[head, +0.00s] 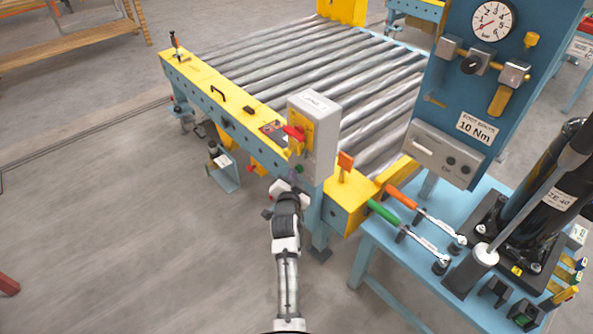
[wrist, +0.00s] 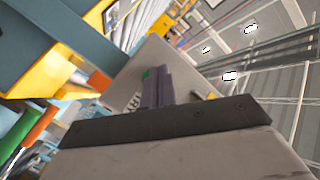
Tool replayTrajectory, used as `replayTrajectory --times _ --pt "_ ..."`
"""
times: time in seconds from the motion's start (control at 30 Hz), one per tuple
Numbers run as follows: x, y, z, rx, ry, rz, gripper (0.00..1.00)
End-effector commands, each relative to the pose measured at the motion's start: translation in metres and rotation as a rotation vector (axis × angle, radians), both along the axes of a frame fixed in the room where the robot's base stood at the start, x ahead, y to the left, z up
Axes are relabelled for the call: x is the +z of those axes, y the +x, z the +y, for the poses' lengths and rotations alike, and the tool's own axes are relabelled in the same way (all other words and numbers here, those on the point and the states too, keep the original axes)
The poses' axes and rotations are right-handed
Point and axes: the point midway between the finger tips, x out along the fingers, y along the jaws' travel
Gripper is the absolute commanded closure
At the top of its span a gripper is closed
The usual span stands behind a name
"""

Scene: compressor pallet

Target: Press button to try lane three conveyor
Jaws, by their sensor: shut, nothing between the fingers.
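A grey control box (head: 318,140) with a label starting "LANE" stands at the near edge of the roller conveyor (head: 300,65); its number is too small to read surely. A red rotary handle (head: 294,132) on a yellow plate is on its front. A small green button (head: 299,169) sits lower on that face. My gripper (head: 289,184) is just below and in front of the button. In the wrist view, my shut, empty fingers (wrist: 158,88) are close to the grey box face (wrist: 185,78), beside the green button (wrist: 146,73) and a "TRY" label (wrist: 133,103). Contact cannot be told.
A blue bench (head: 375,240) at the right carries a green-handled wrench (head: 383,212), an orange-handled wrench (head: 402,198) and black cylinders (head: 545,190). A blue gauge panel (head: 500,75) rises behind it. The floor (head: 130,220) at the left is clear.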

Motion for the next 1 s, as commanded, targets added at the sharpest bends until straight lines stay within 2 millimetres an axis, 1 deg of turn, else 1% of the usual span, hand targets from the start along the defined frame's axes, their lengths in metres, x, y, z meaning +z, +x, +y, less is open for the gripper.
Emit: replayTrajectory --times 0.47,0.8,1.0 --pt "0.000 0.001 -0.002 -0.002 0.000 -0.001 1.00" --pt "-0.001 -0.008 0.010 0.000 -0.001 -0.001 1.00" --pt "0.001 -0.010 0.013 0.000 -0.001 -0.001 1.00"
